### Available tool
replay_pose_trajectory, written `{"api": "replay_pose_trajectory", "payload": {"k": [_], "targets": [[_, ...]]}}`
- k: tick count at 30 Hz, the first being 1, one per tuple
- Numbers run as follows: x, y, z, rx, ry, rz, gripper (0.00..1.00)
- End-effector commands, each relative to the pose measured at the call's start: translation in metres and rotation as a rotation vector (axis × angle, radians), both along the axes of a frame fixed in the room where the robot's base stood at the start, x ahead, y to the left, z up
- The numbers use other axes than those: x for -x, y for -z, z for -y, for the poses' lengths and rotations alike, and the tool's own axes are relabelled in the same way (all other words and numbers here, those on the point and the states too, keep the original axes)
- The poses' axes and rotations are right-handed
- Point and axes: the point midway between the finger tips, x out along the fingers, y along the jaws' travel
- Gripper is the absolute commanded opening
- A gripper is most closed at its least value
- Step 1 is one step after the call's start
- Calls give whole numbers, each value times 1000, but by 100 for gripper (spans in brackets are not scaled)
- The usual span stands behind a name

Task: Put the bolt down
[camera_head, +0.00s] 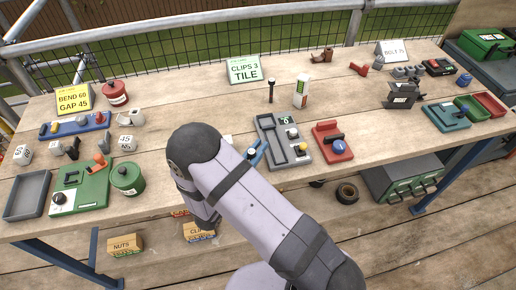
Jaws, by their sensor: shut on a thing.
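My gripper (257,153) is mostly hidden behind my own arm. Only its blue-and-dark tips show, at the left edge of a grey tray (275,160) near the middle of the bench. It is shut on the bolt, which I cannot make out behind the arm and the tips. The grey tray has a long slot, a small green display and knobs on its right side. A sign reading BOLT 75 (392,52) stands at the back right. The gap between the tips and the bench cannot be judged from here.
A red block with a blue knob (335,145) stands right of the grey tray. Bare wood shows at the bench's front right (395,150).

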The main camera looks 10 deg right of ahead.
Motion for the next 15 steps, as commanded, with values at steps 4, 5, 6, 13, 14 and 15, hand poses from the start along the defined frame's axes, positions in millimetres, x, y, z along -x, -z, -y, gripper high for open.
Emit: {"api": "replay_pose_trajectory", "payload": {"k": [4,5,6,13,14,15], "targets": [[0,4,0,1,0,1,0],[0,4,0,1,0,1,0],[0,4,0,1,0,1,0],[0,6,0,0,0,0,0],[0,7,0,0,0,0,0],[0,8,0,0,0,0,0]]}}
